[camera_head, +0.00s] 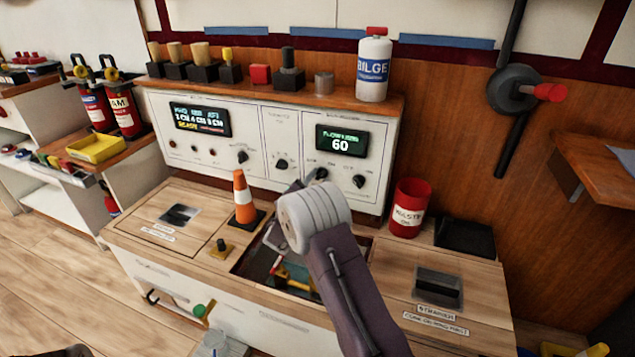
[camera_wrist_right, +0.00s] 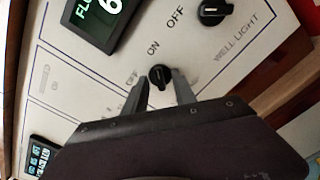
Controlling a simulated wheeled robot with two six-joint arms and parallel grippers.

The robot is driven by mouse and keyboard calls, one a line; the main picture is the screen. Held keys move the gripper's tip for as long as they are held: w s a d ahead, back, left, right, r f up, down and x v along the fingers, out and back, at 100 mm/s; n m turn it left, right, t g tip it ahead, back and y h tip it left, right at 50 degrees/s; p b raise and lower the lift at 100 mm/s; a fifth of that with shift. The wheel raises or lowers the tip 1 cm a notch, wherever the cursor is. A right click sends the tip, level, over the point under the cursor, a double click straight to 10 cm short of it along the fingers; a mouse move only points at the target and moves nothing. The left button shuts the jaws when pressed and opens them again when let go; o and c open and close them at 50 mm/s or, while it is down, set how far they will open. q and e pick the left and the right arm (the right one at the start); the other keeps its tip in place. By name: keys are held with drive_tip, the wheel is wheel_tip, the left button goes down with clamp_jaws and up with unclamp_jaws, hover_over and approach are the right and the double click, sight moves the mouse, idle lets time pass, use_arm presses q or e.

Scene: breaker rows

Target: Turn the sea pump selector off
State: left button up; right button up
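A black round selector knob (camera_wrist_right: 160,77) sits on the white panel, below the green flow display (camera_head: 342,142) reading 60. It also shows in the camera_head view (camera_head: 320,175), just above my right wrist. OFF and ON are printed above it in the right wrist view. Its name label is hidden, and I cannot tell where its pointer stands. My right gripper (camera_wrist_right: 161,90) is open, with one finger on each side of the knob, close to it; contact is unclear. In the camera_head view its fingers are mostly hidden behind my wrist.
The WELL LIGHT knob (camera_wrist_right: 213,11) is close by on the right. Other knobs (camera_head: 281,165) are left on the panel. An orange cone (camera_head: 243,196), a red canister (camera_head: 409,208) and an open well (camera_head: 255,262) lie in front. A BILGE bottle (camera_head: 373,68) stands above.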

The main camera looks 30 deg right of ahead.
clamp_jaws()
drive_tip(key=shift+n, duration=0.3)
drive_tip(key=n+p, duration=0.3)
drive_tip(key=shift+r, duration=0.1)
drive_tip(key=n+p, duration=0.3)
drive_tip(key=n, duration=0.2)
drive_tip(key=n+p, duration=0.3)
drive_tip(key=n, duration=0.1)
drive_tip(key=shift+p, duration=0.35)
drive_tip(key=shift+n+p, duration=0.95)
drive_tip(key=shift+n, duration=0.75)
drive_tip(key=shift+f, duration=0.2)
drive_tip(key=shift+o, duration=0.6)
unclamp_jaws()
drive_tip(key=shift+a, duration=0.1)
